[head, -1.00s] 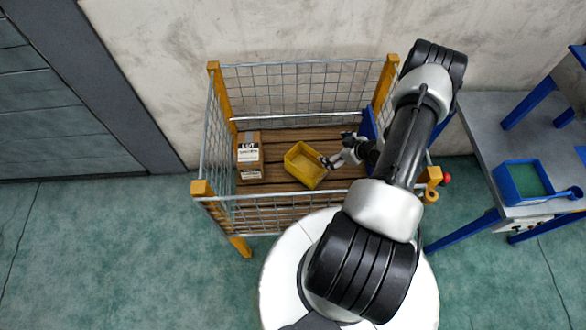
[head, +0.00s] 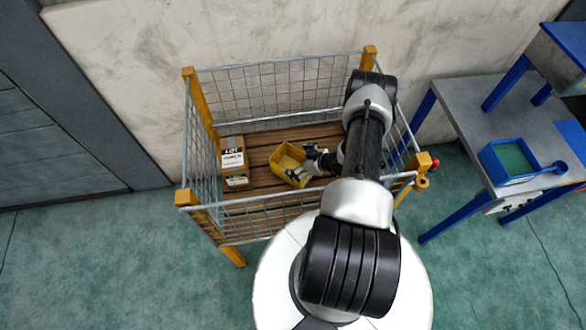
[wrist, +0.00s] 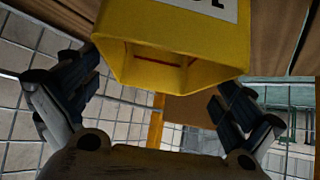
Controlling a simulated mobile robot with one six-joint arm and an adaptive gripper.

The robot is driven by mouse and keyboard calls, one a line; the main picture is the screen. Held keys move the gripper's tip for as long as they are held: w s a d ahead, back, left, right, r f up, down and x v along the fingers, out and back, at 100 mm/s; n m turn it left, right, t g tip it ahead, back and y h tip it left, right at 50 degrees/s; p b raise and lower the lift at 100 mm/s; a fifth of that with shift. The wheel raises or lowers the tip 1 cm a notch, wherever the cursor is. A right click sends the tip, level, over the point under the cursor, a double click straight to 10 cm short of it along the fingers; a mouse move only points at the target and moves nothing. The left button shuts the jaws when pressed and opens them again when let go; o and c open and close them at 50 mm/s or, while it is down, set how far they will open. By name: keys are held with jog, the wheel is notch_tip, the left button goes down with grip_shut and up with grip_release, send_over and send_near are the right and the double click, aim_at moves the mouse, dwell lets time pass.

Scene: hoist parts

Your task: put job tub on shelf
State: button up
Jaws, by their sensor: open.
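The yellow job tub (head: 285,157) sits on the wooden floor of a wire-mesh cage, right of a cardboard box. Its yellow wall and part of a white label show large in the wrist view (wrist: 185,40). My gripper (head: 308,163) reaches into the cage at the tub's right side. In the wrist view my gripper (wrist: 155,95) is open, with a finger on each side of the tub's near end. Gaps show between fingers and tub. A raised blue-legged shelf (head: 562,40) stands on the grey bench at the right; its top is partly out of view.
The mesh cage (head: 278,62) has orange corner posts and walls around my gripper. The cardboard box (head: 232,160) stands close left of the tub. A blue tray (head: 510,160) with a green inside and a blue-handled tool lie on the grey bench (head: 465,150).

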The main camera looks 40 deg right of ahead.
jog(key=x, duration=0.3)
jog(key=shift+f+b, duration=0.1)
jog(key=shift+b, duration=0.25)
jog(key=c, duration=1.7)
